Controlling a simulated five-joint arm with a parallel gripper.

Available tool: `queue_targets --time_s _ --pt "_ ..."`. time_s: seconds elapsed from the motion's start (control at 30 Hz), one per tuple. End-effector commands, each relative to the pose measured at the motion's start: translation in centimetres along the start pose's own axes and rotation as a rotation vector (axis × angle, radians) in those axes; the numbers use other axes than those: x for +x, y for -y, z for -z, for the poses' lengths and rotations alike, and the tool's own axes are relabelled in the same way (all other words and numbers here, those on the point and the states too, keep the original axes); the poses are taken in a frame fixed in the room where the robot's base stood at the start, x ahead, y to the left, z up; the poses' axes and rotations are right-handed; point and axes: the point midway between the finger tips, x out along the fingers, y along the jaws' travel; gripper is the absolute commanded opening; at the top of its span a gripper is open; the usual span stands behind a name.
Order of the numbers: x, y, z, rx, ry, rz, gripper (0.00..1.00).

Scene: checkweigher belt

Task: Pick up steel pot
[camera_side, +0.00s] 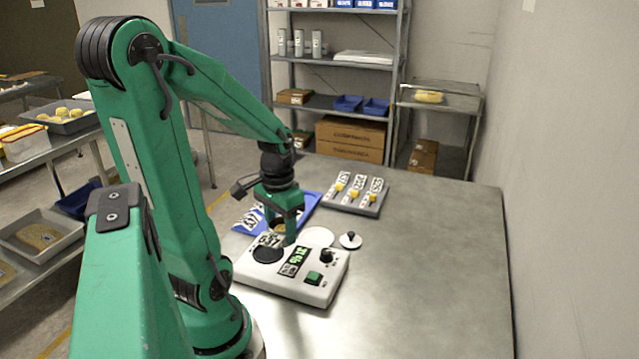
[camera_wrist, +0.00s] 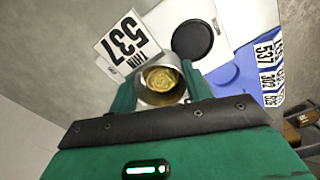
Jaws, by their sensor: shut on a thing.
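The steel pot (camera_wrist: 150,98) is a small round metal vessel with yellow contents, seen from above in the wrist view. My gripper (camera_wrist: 162,88) is shut on it, with one green finger on each side. In the side view my gripper (camera_side: 280,226) hangs at the back edge of the white weighing unit, and the fingers hide most of the pot. I cannot tell whether the pot is lifted or resting.
The white unit (camera_side: 325,291) has a black disc (camera_side: 268,255), a display, a green button and a knob. A knobbed lid (camera_side: 350,241) lies beside it. A blue tray (camera_side: 304,211) and a grey tray (camera_side: 372,209) with number cards stand behind. The table's right side is clear.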

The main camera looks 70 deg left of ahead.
Motion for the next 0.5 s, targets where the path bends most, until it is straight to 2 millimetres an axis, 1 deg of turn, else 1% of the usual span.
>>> queue_targets --time_s 0.03,0.2,0.3,0.5 --pt "-0.5 -0.8 0.1 0.006 -0.003 0.001 0.22" --pt "-1.7 -2.8 0.0 0.005 -0.003 0.001 0.22" --pt "-2.3 -3.8 0.0 0.004 -0.003 0.001 0.22" --pt "-3.1 -5.1 0.0 0.002 -0.002 0.000 0.22"
